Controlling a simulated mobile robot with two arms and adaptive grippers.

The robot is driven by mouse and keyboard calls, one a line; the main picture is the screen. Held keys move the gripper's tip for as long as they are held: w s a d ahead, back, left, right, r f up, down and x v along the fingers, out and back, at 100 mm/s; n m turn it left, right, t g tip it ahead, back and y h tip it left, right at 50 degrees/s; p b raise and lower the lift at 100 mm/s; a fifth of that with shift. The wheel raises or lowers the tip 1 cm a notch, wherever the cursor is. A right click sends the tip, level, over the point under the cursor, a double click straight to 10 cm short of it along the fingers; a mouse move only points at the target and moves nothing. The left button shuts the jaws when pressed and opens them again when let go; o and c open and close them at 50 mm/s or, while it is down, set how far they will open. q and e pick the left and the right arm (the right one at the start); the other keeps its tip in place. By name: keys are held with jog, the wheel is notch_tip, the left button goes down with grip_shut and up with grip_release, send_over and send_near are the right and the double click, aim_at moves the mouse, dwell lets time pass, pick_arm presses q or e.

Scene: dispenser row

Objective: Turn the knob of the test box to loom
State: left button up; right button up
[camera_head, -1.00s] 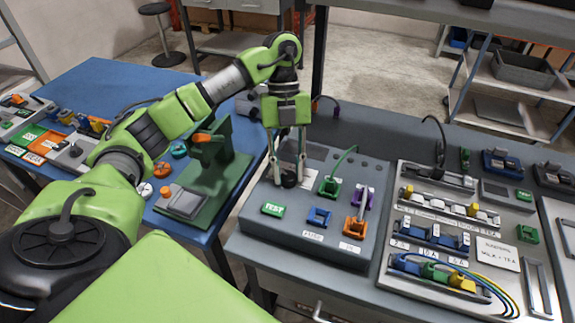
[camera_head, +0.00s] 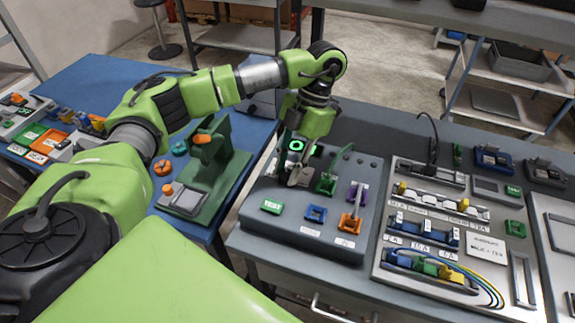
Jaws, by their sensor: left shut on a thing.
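The test box (camera_head: 293,232) is a grey box with a sloped top on the grey bench. On its top are a green TEST button (camera_head: 272,207), a blue socket (camera_head: 316,214), an orange socket (camera_head: 350,223), a green socket (camera_head: 327,183) and a purple socket (camera_head: 357,191). My left gripper (camera_head: 293,183) is at the box's upper left, tilted and shut on the knob, which its fingers mostly hide. A display on the box, partly behind the gripper, shows a green ring (camera_head: 296,145). The knob's pointer and labels cannot be read. My right gripper is not in view.
A green press-like fixture (camera_head: 213,155) stands on the blue table to the left. A panel with connectors and looped wires (camera_head: 455,240) lies right of the box. A cable stands up from the green socket, close to the gripper. Shelves (camera_head: 500,95) stand behind.

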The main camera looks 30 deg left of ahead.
pick_arm(q)
jog(key=m+y, duration=0.1)
jog(key=m, duration=0.1)
jog(key=shift+d+m+t, duration=0.1)
jog(key=shift+m+t, duration=0.2)
jog(key=shift+m, duration=0.1)
jog(key=m+b, duration=0.1)
jog(key=m, duration=0.1)
jog(key=shift+m+y, duration=0.4)
jog(key=m+t+y+b, duration=0.1)
jog(key=m, duration=0.2)
jog(key=shift+s+d+f, duration=0.1)
jog(key=shift+s+m+t+b, duration=0.1)
jog(key=shift+m+t+b, duration=0.8)
jog(key=shift+m, duration=1)
jog(key=o, duration=1.1)
jog(key=shift+y, duration=0.3)
